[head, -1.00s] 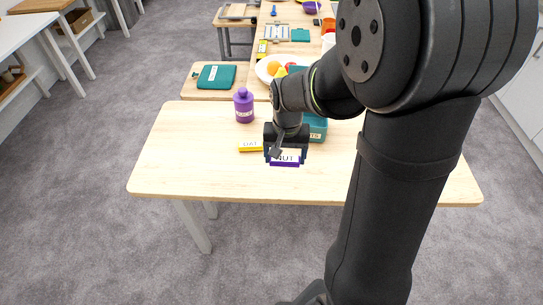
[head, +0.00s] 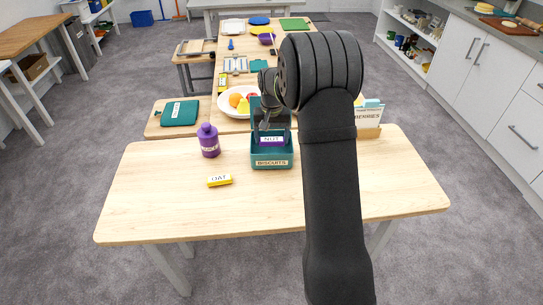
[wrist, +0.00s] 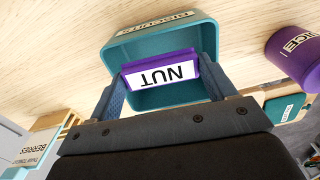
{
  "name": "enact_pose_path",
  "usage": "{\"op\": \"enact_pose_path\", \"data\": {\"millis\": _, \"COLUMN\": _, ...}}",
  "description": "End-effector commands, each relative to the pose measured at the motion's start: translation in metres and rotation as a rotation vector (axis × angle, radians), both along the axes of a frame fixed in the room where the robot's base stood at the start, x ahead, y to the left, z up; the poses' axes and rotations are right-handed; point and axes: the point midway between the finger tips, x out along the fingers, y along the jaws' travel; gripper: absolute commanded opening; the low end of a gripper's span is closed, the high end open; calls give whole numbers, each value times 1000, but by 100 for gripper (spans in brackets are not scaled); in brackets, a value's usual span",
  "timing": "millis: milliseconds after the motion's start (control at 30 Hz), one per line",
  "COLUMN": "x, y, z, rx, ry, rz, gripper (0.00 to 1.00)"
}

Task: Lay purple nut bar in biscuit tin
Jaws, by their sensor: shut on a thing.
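The purple nut bar (head: 271,140) with a white NUT label is held between the two fingers of my gripper (head: 271,136). It also shows in the wrist view (wrist: 161,72), gripped at both ends by my gripper (wrist: 166,78). The teal biscuit tin (head: 272,163), labelled BISCUITS, stands open on the table. In the wrist view the tin (wrist: 118,52) surrounds the bar in the picture, with the bar over its opening. I cannot tell whether the bar touches the tin's floor.
A purple bottle (head: 209,141) stands left of the tin. A yellow oat bar (head: 219,180) lies in front of it. A fruit plate (head: 228,104) is behind, and a BERRIES carton (head: 368,117) stands right of my arm. The table front (head: 170,215) is clear.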

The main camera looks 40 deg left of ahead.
Motion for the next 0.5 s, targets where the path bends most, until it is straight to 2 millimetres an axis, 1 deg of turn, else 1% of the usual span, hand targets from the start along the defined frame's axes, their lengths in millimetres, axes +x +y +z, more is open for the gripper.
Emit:
{"op": "enact_pose_path", "data": {"millis": 33, "x": -1, "y": -1, "z": -12, "rx": -4, "ry": 3, "rz": 0, "gripper": 54}}
{"op": "enact_pose_path", "data": {"millis": 133, "x": -1, "y": -1, "z": -30, "rx": -3, "ry": 3, "rz": 0, "gripper": 54}}
{"op": "enact_pose_path", "data": {"millis": 200, "x": -1, "y": -1, "z": -39, "rx": -2, "ry": 2, "rz": 0, "gripper": 54}}
{"op": "enact_pose_path", "data": {"millis": 367, "x": -1, "y": 0, "z": -50, "rx": -1, "ry": 1, "rz": 0, "gripper": 54}}
{"op": "enact_pose_path", "data": {"millis": 500, "x": -1, "y": -1, "z": -69, "rx": -2, "ry": 2, "rz": 0, "gripper": 54}}
